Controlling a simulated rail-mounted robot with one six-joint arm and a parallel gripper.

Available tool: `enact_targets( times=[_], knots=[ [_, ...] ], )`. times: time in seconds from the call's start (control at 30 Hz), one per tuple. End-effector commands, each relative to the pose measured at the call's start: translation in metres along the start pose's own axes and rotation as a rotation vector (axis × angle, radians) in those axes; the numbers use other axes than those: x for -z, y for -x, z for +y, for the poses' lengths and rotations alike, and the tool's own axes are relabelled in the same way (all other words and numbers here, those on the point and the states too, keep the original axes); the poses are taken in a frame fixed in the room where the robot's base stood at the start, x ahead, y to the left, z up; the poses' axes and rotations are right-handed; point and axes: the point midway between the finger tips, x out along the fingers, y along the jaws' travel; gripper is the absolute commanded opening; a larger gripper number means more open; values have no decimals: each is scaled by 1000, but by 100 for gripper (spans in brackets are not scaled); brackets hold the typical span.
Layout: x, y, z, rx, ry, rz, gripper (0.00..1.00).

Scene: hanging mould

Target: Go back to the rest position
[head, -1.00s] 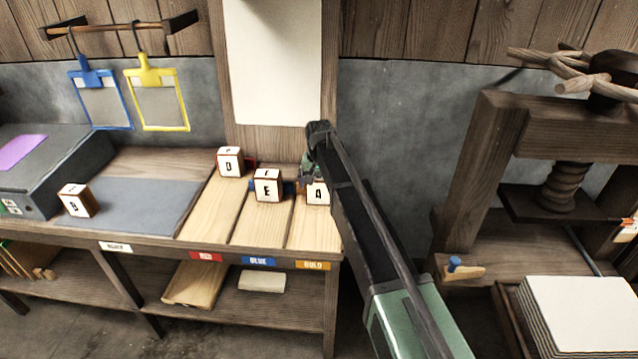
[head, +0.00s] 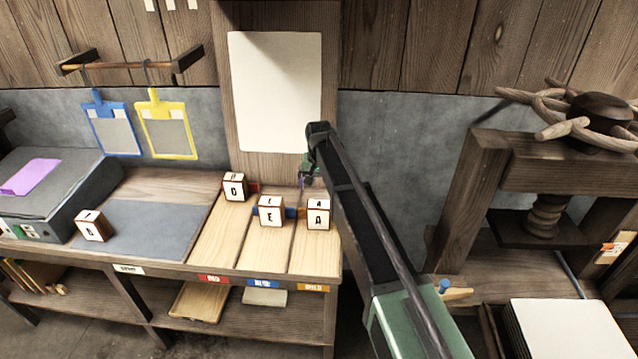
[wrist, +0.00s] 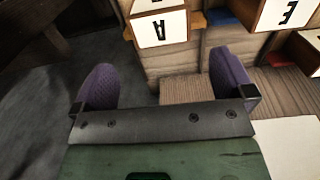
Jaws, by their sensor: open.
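My gripper (head: 310,178) hangs above the back of the bench, behind the block marked A (head: 318,214), partly hidden by my arm in the head view. In the wrist view its two purple fingers (wrist: 163,85) are spread wide with nothing between them. The A block also shows in the wrist view (wrist: 160,27), just beyond the fingers and apart from them. It stands on the lane with the gold label (head: 313,288).
Block E (head: 271,212) stands in the blue-label lane, block D (head: 235,187) in the red-label lane. Block B (head: 93,226) sits on the grey mat (head: 150,232). Blue (head: 111,128) and yellow (head: 168,130) frames hang at left. A wooden press (head: 480,190) stands at right.

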Motion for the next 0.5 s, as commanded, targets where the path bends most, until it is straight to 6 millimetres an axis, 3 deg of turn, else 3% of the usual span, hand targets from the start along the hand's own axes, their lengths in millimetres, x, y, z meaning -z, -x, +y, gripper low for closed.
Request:
enact_targets(
  times=[0.23,0.37,0.5],
  knots=[
    [-5,-2,2,0,51,0,100],
    [-81,-2,36,-1,135,0,100],
    [-194,-2,109,-1,171,0,100]
  ],
)
